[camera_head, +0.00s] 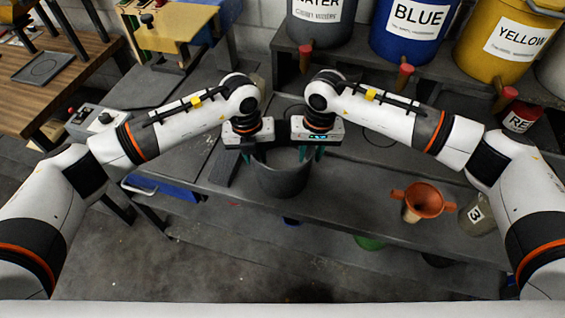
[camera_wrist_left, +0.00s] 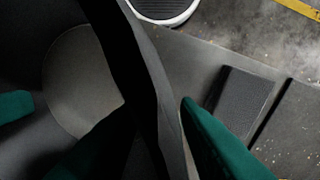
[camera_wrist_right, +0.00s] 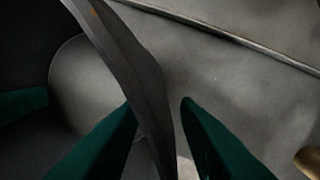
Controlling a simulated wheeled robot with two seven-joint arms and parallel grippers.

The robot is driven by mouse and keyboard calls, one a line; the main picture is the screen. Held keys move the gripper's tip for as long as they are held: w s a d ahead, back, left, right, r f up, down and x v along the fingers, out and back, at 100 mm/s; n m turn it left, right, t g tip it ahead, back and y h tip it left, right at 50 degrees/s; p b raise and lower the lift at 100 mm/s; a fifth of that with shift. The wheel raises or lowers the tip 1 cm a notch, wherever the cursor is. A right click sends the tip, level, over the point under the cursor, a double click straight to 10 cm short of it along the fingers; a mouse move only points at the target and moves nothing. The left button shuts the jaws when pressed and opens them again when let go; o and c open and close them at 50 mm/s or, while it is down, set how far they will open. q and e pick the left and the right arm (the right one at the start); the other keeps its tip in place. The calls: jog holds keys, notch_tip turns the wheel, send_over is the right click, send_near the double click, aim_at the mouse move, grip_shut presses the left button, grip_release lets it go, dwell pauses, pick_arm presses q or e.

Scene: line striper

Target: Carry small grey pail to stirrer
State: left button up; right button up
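The small grey pail (camera_head: 283,179) stands upright at the front of the grey bench, between my grippers. I cannot tell whether its base touches the bench. My left gripper (camera_head: 247,156) is at its left rim and my right gripper (camera_head: 309,155) at its right rim. In the left wrist view, the pail wall (camera_wrist_left: 143,75) passes between parted teal fingers. In the right wrist view, the wall (camera_wrist_right: 140,75) also passes between parted fingers, with a gap beside the right one. Both grippers look open astride the rim. I cannot identify the stirrer with certainty.
An orange funnel (camera_head: 422,202) and a jar marked 3 (camera_head: 478,213) are on the bench at right. Blue (camera_head: 410,30) and yellow (camera_head: 503,45) drums stand behind. A grey control box (camera_head: 100,121) is at left, near a wooden table (camera_head: 75,67). The floor in front is clear.

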pick_arm(q)
jog(key=shift+f, duration=0.15)
pick_arm(e)
jog(key=shift+s+f, duration=0.1)
pick_arm(q)
grip_shut()
pick_arm(e)
grip_shut()
dwell(1.1)
